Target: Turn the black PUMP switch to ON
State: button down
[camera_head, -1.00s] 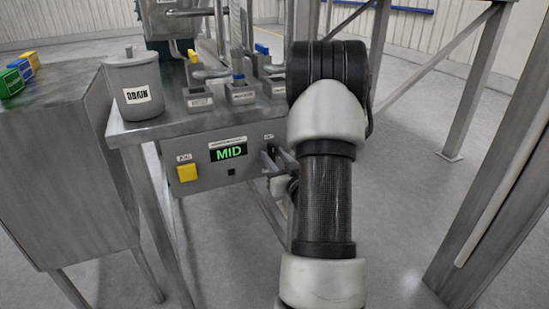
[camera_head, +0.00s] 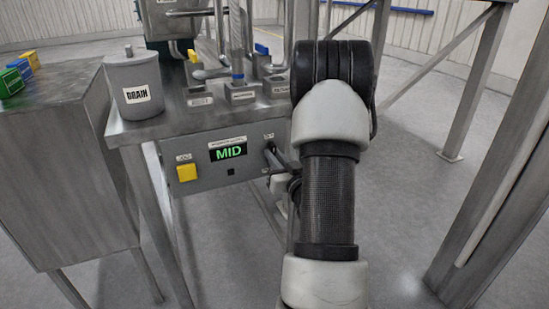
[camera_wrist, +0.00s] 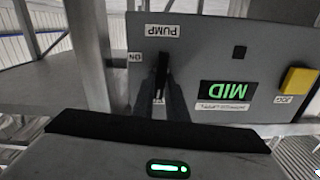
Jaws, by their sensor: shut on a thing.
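The black PUMP switch (camera_wrist: 162,68) is on the grey control panel (camera_wrist: 205,62), which appears upside down in the wrist view. It stands nearly upright there, slightly tilted, below the PUMP label (camera_wrist: 161,31). The ON label (camera_wrist: 134,57) is left of it; another small label near its lower end is mostly hidden. My gripper (camera_wrist: 161,92) is shut on the switch, with one finger on each side. In the head view, my gripper (camera_head: 277,160) is at the panel's right end, and my arm partly covers that area.
The panel also carries a green MID display (camera_head: 228,152) and a yellow JOG button (camera_head: 187,173). A grey DRAIN pot (camera_head: 133,88) stands on the table above. Several labelled valves sit behind the panel. Open floor lies to the right, with steel legs beyond.

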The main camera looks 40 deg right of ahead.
jog(key=shift+d+f+m+p, duration=0.1)
jog(key=shift+m+p, duration=0.35)
jog(key=shift+m, duration=2.3)
jog(key=shift+d+f+m+p, duration=0.1)
jog(key=shift+m+p, duration=0.3)
jog(key=shift+m, duration=2.3)
jog(key=shift+d+f+m+p, duration=0.1)
jog(key=shift+m+p, duration=0.35)
jog(key=shift+m, duration=2.6)
jog(key=shift+s, duration=0.1)
jog(key=c, duration=1.8)
grip_release()
jog(key=shift+o, duration=0.2)
jog(key=shift+s, duration=0.1)
